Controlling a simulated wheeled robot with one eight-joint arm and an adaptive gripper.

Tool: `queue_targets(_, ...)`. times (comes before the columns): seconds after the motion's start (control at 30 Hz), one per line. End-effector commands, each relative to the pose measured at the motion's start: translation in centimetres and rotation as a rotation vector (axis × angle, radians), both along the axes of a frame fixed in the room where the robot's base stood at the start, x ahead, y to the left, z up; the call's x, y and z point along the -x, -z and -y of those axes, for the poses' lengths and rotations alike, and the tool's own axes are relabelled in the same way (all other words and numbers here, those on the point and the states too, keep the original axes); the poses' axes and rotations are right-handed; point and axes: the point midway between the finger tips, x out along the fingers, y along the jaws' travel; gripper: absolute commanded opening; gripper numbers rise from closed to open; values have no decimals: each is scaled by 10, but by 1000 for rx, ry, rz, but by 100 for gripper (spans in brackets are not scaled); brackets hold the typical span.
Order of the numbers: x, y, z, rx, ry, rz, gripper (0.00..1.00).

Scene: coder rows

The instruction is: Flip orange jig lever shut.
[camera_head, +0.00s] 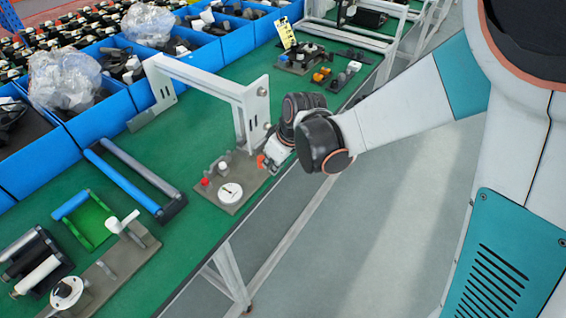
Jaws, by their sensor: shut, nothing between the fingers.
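A grey jig plate (240,205) lies on the green bench top near its front edge. It carries a white round dial (231,193), a red knob (205,182) and small upright parts. A small orange piece (262,161), which looks like the jig's lever, shows at the plate's right end. My gripper (268,164) is shut and empty, right at this orange piece. I cannot tell whether they touch. The gripper and wrist hide part of the lever and the plate's right end, so the lever's angle is unclear.
A white frame (200,82) stands just behind the jig, close to my wrist. Blue bins (105,128) line the bench's back. A blue-and-black rail frame (125,178) and another jig plate (112,272) lie to the left. More small fixtures (305,60) sit farther along the bench.

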Motion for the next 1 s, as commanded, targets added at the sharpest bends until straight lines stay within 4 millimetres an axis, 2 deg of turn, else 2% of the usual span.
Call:
queue_targets(0.1,-1,0,-14,1,104,1,0)
queue_targets(0.37,-10,0,-35,0,315,1,0)
queue_targets(0.7,-20,0,-50,0,311,0,0)
queue_targets(1.0,-23,0,-54,-1,311,0,0)
